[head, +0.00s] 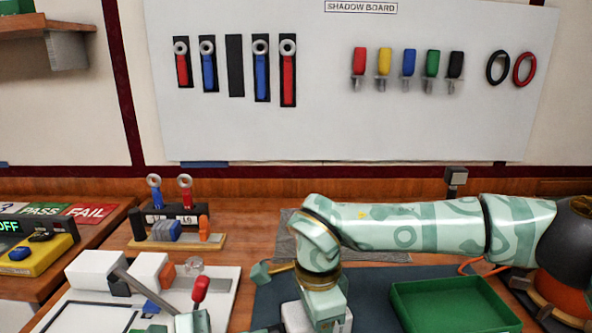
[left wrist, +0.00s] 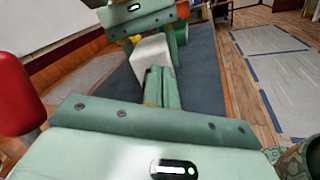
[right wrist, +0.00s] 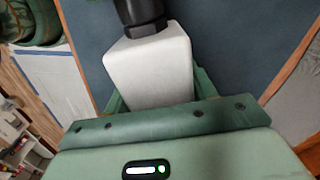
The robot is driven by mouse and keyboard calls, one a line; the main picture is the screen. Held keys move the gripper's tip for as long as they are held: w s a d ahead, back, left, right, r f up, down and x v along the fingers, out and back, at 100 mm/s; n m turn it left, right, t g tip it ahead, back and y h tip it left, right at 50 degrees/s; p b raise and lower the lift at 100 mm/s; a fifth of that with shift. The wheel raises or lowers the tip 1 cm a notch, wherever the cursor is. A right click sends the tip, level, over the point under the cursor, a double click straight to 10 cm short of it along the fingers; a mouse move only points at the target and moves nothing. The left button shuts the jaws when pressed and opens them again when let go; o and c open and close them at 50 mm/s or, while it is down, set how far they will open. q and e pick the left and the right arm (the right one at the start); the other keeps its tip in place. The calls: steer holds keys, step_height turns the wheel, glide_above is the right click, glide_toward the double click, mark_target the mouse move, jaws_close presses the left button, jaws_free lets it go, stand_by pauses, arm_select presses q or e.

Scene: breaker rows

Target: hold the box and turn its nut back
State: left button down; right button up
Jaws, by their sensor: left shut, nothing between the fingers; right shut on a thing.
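The white box (right wrist: 150,72) sits between the fingers of my right gripper (right wrist: 155,98), which is shut on it. A black round part, perhaps the nut (right wrist: 140,12), stands at the box's far end in the right wrist view. In the head view the box (head: 293,317) shows at the bottom, partly hidden by my right gripper (head: 325,305). In the left wrist view my left gripper (left wrist: 159,78) is shut and empty, pointing toward the box (left wrist: 152,55). Whether its fingertips touch the box or nut cannot be told. The nut is hidden there.
A green tray (head: 455,305) lies right of the box on a dark mat (head: 268,295). A red-handled lever (head: 201,290) stands on the left near a white panel (head: 222,285). A wooden rack (head: 180,240) stands behind it. The shadow board (head: 330,110) hangs behind.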

arm_select(q)
steer(key=shift+w+a+f, duration=0.1)
steer(key=shift+w+a, duration=0.05)
steer(key=shift+w, duration=0.1)
arm_select(e)
steer(key=shift+s+r, duration=0.1)
stand_by(0.3)
arm_select(q)
steer(key=shift+s+r, duration=0.2)
steer(key=shift+r, duration=0.15)
steer(key=v, duration=0.5)
steer(key=shift+s+a+r, duration=0.1)
steer(key=shift+s+a, duration=0.15)
steer(key=shift+a, duration=0.1)
arm_select(e)
steer(key=o, duration=1.5)
